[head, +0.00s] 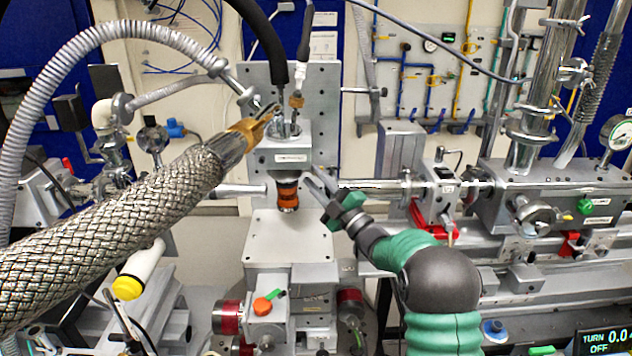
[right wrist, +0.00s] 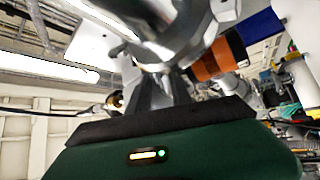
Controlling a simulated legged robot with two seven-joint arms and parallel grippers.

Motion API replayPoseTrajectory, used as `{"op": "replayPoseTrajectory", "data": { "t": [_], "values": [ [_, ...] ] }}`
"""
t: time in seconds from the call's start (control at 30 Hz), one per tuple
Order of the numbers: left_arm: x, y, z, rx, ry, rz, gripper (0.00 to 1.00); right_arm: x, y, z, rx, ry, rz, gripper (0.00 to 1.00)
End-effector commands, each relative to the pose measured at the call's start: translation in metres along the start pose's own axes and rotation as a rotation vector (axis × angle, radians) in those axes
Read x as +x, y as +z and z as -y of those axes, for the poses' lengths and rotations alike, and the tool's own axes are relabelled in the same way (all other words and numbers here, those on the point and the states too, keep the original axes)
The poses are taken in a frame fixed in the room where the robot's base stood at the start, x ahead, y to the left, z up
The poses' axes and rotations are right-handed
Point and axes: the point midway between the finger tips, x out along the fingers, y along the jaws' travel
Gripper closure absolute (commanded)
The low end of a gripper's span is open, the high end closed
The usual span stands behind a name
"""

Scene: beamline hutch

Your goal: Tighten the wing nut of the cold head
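The cold head (head: 286,155) is a grey metal block on an upright plate at the centre of the head view. An orange-and-black cylinder (head: 287,192) hangs below it and also shows in the right wrist view (right wrist: 218,58). I cannot make out the wing nut; it may be hidden by the fingers or the metal parts. My right gripper (head: 316,180) is just right of the orange cylinder, its fingers pointing up and left. In the right wrist view, its fingers run up close to bright metal parts; their gap is unclear.
A horizontal metal pipe (head: 370,186) runs right, behind my right gripper. A bare metal plate (head: 288,240) lies below the orange cylinder. A red clamp (head: 428,218) stands further right.

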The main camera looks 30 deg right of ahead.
Motion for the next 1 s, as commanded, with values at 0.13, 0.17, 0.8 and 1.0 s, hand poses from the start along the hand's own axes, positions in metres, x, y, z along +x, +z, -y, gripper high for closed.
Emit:
{"op": "replayPoseTrajectory", "data": {
  "t": [0.13, 0.17, 0.8, 1.0],
  "values": [
    [0.0, 0.0, 0.0, 0.0, 0.0, 0.0, 0.47, 0.0, -0.001, 0.0, 0.0, 0.001, -0.001, 0.75],
    [0.001, 0.0, 0.0, 0.0, 0.0, 0.0, 0.47, -0.001, 0.0, 0.0, 0.0, 0.001, -0.001, 0.75],
    [0.039, 0.009, 0.0, 0.0, 0.0, 0.0, 0.47, -0.151, 0.004, 0.003, 0.001, 0.0, 0.003, 0.75],
    [0.041, 0.01, 0.0, 0.0, 0.0, 0.0, 0.47, -0.168, 0.002, 0.001, 0.001, 0.0, 0.0, 0.75]
  ]
}}
